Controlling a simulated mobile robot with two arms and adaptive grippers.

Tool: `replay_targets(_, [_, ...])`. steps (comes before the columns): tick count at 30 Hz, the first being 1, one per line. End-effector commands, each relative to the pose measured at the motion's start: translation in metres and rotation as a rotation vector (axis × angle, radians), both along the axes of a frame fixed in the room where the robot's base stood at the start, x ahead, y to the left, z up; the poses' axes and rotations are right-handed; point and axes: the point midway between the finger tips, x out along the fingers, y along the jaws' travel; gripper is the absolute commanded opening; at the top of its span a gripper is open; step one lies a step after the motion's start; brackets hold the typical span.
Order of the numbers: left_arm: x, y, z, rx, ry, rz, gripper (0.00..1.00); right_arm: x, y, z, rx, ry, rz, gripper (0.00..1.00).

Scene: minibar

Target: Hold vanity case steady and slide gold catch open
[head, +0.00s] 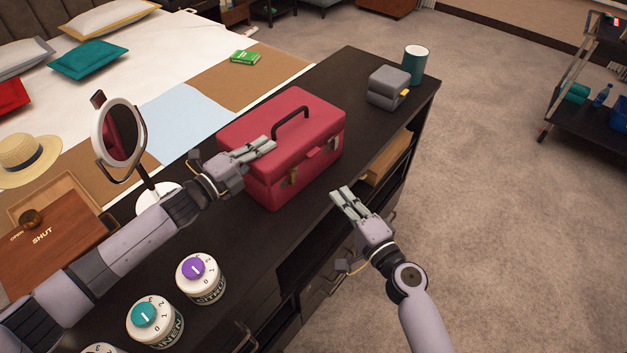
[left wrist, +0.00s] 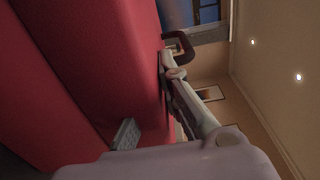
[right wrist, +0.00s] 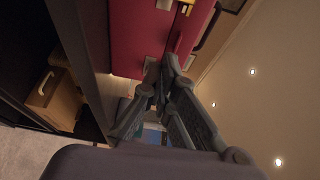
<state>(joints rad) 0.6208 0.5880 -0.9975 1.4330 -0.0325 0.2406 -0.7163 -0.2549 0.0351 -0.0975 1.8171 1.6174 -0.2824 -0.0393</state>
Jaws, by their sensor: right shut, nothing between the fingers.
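The red vanity case (head: 322,160) stands closed and upright on the dark counter, its black handle (head: 291,120) raised on the lid. A gold catch (head: 292,177) is on its front near the left, and a gold catch also shows at the top of the right wrist view (right wrist: 187,7). My left gripper (head: 272,143) lies over the lid's left part, close to or touching it; its finger gap is unclear. The case's red surface fills much of the left wrist view (left wrist: 90,60). My right gripper (head: 339,192) is shut and empty, in front of the case's right part, apparently apart from it.
A grey box (head: 388,86) and a teal cup (head: 415,65) stand behind the case on the counter (head: 352,63). A round mirror (head: 119,133) stands at left, near a wooden box (head: 50,240). Dial-topped jars (head: 200,275) stand in front. Open floor lies to the right.

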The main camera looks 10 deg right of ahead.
Motion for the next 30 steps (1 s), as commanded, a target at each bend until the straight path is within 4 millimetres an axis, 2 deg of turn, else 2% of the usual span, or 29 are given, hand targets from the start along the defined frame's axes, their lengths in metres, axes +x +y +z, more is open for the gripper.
replay_targets(5, [0.000, 0.000, -0.002, 0.002, 0.003, 0.000, 0.00, 0.015, 0.006, 0.001, 0.000, -0.002, 0.001, 0.00])
replay_targets(15, [-0.001, 0.000, -0.002, 0.002, 0.003, 0.000, 0.00, 0.081, 0.033, 0.001, 0.003, -0.002, 0.001, 0.00])
replay_targets(18, [-0.001, 0.000, -0.002, 0.002, 0.003, 0.000, 0.00, 0.094, 0.042, 0.000, 0.002, 0.000, 0.003, 0.00])
replay_targets(22, [0.000, 0.000, -0.002, 0.002, 0.003, 0.001, 0.00, 0.076, 0.057, -0.001, 0.002, 0.002, 0.002, 0.00])
replay_targets(30, [-0.001, 0.000, -0.002, 0.002, 0.003, 0.000, 0.00, 0.066, 0.068, -0.001, 0.001, 0.001, 0.001, 0.00])
